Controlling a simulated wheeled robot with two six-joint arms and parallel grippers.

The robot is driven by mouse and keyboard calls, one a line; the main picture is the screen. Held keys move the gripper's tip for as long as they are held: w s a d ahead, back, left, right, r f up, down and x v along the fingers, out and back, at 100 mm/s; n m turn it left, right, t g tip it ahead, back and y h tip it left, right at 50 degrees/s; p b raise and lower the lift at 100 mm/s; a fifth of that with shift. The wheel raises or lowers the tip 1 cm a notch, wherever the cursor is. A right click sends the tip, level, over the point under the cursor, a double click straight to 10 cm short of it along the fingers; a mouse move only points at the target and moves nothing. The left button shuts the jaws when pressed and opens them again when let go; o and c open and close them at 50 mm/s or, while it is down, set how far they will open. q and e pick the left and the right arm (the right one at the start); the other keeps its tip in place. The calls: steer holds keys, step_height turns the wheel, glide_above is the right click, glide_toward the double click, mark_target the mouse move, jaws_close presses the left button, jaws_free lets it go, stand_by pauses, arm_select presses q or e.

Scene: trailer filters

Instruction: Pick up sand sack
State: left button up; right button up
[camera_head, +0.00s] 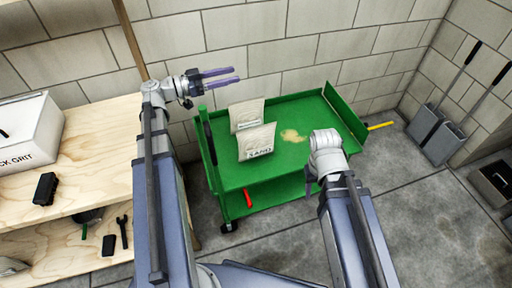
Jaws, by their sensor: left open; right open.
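A beige sack (257,143) with the printed word SAND stands on the green cart (235,178), left of the cart's middle. A second beige sack (247,114) stands just behind it; its label is too small to read. My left gripper (237,76) is open and empty, above and a little to the left of the rear sack, its two purple fingers pointing right. It appears apart from both sacks.
A wooden shelf (95,130) with a white box (28,135) stands left. Block walls lie behind. Dustpans (444,144) lean against the right wall.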

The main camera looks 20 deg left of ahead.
arm_select(q)
steer(key=b, duration=2.7)
glide_toward(253, 136)
steer(key=w+d+r, duration=0.1)
steer(key=w+r, duration=0.1)
steer(key=shift+d, duration=0.2)
steer(key=shift+d, duration=0.1)
steer(key=shift+x, duration=1.3)
steer(key=shift+f+b+x, duration=0.1)
steer(key=shift+b+x, duration=0.1)
steer(key=shift+x, duration=1.1)
steer(key=shift+f+b+x, duration=0.15)
steer(key=shift+x, duration=1.15)
jaws_close()
